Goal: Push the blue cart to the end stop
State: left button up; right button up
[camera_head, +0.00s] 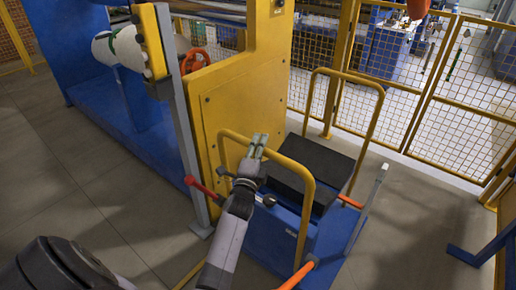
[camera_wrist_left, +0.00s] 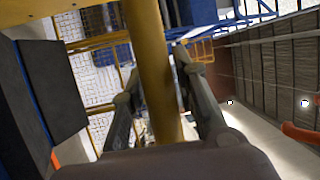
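The blue cart (camera_head: 292,227) stands in the lower middle of the head view, with dark pads (camera_head: 315,158) on top and a yellow tubular handle (camera_head: 309,205) at its near side. My left gripper (camera_head: 259,147) is at the top bar of this handle. In the left wrist view, the yellow bar (camera_wrist_left: 153,70) passes between the two fingers of the left gripper (camera_wrist_left: 160,85). The fingers are apart, with gaps beside the bar, so they look open around it. I cannot pick out the end stop for certain. My right gripper is in neither view.
A yellow machine frame (camera_head: 240,105) stands close left of the cart. A red-knobbed lever (camera_head: 200,187) sticks out near a grey post (camera_head: 183,140). Yellow mesh fencing (camera_head: 450,140) closes the back right. A blue floor frame (camera_head: 478,252) lies far right, with bare floor before it.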

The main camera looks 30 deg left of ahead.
pick_arm(q)
jog(key=shift+o, duration=1.3)
jog(key=shift+w+f, duration=0.1)
jog(key=shift+f, duration=0.05)
jog(key=shift+o, duration=0.3)
jog(key=shift+s+d+f, duration=0.1)
jog(key=shift+s+f, duration=0.1)
jog(key=shift+s, duration=0.35)
jog(key=r+v, duration=0.1)
jog(key=v, duration=0.5)
jog(key=shift+s+f, duration=0.35)
jog(key=shift+f, duration=0.05)
jog(key=shift+d, duration=0.15)
